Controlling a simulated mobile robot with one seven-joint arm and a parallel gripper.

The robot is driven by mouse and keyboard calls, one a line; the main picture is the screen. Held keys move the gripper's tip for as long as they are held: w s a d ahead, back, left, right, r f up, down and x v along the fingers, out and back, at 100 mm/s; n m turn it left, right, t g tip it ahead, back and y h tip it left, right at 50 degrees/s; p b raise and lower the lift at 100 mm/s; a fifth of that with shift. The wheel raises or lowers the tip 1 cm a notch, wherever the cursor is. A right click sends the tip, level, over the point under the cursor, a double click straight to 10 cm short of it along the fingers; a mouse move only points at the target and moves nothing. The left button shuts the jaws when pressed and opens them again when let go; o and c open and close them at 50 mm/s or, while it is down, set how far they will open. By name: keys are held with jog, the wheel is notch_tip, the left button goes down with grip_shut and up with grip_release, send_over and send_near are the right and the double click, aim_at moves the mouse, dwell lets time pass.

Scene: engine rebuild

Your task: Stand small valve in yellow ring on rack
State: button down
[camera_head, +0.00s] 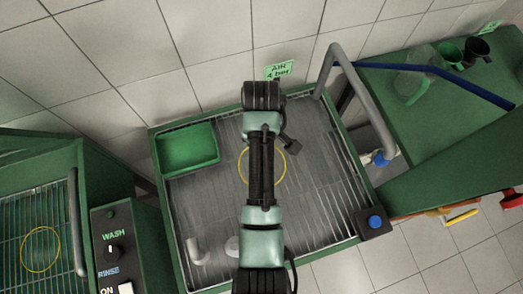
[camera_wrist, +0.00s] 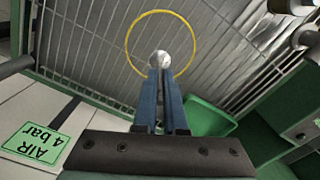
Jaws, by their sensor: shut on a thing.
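My gripper (camera_wrist: 161,80) is shut on a small pale, shiny valve (camera_wrist: 160,60), whose round end shows at the fingertips in the wrist view. The rest of the valve is hidden by the fingers. The thin yellow ring (camera_wrist: 198,45) lies on the wire rack (camera_wrist: 85,45), and the valve shows inside its outline. I cannot tell whether the valve touches the rack. In the head view the yellow ring (camera_head: 284,165) lies mid-rack (camera_head: 315,185), partly covered by my arm, which hides the gripper and valve.
A green tray (camera_head: 188,148) sits in the rack's back left corner. Two pale parts (camera_head: 197,252) (camera_head: 232,246) stand near its front left. A grey pipe (camera_head: 335,75) rises at the back right. Another yellow ring (camera_head: 40,249) lies in the washer at left.

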jog(key=shift+s+d+f, duration=0.1)
jog(key=shift+f, duration=2.9)
jog(key=shift+f, duration=0.1)
jog(key=c, duration=1)
grip_release()
